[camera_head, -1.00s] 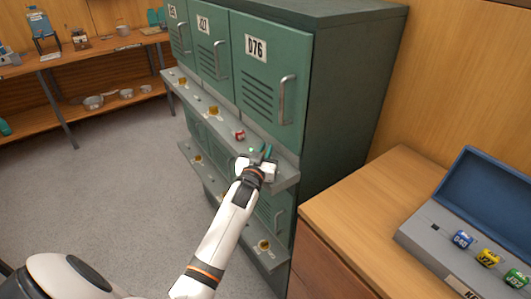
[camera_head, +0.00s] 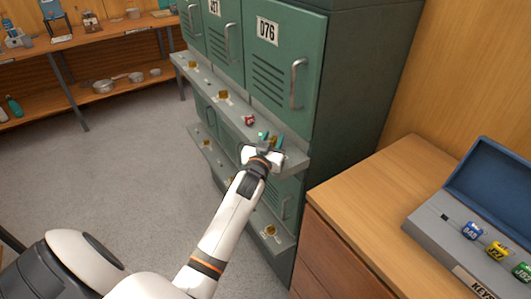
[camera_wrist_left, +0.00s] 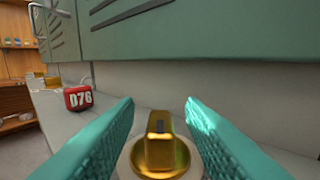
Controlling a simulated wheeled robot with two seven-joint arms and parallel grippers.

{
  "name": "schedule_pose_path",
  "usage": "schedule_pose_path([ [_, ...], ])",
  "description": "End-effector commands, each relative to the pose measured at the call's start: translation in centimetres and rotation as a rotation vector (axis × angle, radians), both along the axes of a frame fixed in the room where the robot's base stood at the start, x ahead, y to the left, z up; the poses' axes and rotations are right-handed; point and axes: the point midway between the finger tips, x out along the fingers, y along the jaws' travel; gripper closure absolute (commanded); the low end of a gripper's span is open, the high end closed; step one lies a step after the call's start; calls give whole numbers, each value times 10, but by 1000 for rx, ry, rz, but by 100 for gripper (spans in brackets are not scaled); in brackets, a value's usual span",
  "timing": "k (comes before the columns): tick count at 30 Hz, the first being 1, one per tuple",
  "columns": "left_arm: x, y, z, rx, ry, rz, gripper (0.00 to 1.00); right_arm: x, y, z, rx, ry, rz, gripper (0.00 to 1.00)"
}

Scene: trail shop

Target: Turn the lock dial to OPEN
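The brass lock dial (camera_wrist_left: 160,152) sits on a pale round base on the ledge below locker D76 (camera_head: 288,62). Its raised grip points away from the wrist camera, with a dark mark near the top. No OPEN lettering is readable. My left gripper (camera_head: 271,139) is open over the ledge, its teal fingers on either side of the dial. In the left wrist view the gripper (camera_wrist_left: 160,130) shows a gap between each finger and the dial's grip. A red D76 tag (camera_head: 249,120) lies on the ledge left of the dial; it also shows in the wrist view (camera_wrist_left: 78,97). My right gripper is out of view.
The locker face (camera_wrist_left: 200,30) rises close behind the dial. Other brass dials (camera_head: 223,95) line the ledge (camera_head: 235,112) to the left. A wooden cabinet (camera_head: 350,195) with a key box (camera_head: 425,222) holding coloured tags stands at right. Grey floor is clear at left.

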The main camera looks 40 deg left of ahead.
Motion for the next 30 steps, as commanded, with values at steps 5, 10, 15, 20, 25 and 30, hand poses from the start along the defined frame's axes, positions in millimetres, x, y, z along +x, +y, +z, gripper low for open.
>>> schedule_pose_path([
  [5,-39,-11,-3,-1,1,0,64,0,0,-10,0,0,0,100],
  [10,-71,-19,-2,-1,0,0,64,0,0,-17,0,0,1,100],
  [15,-90,-25,-1,-1,-1,0,64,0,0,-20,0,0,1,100],
  [20,-95,-26,0,-1,-1,1,64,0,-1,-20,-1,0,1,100],
  [25,-95,-26,1,-1,-1,1,64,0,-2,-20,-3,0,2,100],
  [30,-95,-26,-2,-1,4,-1,47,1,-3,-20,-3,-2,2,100],
])
